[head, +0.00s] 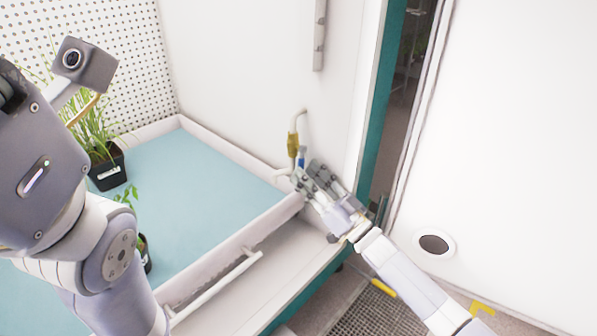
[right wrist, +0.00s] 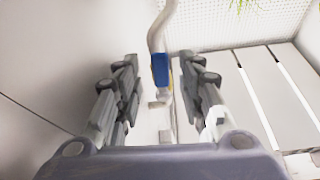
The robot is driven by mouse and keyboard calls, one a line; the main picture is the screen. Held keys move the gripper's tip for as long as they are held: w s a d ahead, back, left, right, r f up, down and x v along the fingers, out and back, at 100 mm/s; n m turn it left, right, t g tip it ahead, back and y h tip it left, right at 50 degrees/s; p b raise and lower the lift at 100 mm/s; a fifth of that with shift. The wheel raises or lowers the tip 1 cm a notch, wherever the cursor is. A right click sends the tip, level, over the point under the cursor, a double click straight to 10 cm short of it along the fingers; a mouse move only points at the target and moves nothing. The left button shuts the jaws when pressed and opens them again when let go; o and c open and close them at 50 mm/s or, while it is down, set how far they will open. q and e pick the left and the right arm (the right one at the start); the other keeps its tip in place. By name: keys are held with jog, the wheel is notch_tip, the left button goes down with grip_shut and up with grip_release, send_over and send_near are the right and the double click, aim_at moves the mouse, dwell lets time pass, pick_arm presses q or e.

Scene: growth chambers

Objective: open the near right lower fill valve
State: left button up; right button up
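A pipe with a blue valve handle (right wrist: 160,70) shows in the right wrist view, with a little yellow beside the handle. In the head view the blue handle (head: 302,155) is small, beside a yellow fitting (head: 293,142) on the pipe against the white chamber wall. My right gripper (head: 308,178) is just below and in front of it. In the right wrist view my right gripper (right wrist: 160,98) has its fingers wide apart, with the handle in line with the gap. I cannot tell whether they touch it. My left arm fills the left of the head view; its gripper is not visible.
A blue-green tray surface with a white rim (head: 225,147) holds potted plants (head: 107,165) on the left. A white rail (head: 215,290) runs along the front edge. A teal door frame (head: 375,110) and a white panel (head: 500,150) stand right of the gripper.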

jog(key=v, duration=0.8)
jog(key=shift+s+d+f, duration=0.2)
jog(key=shift+s+d, duration=0.05)
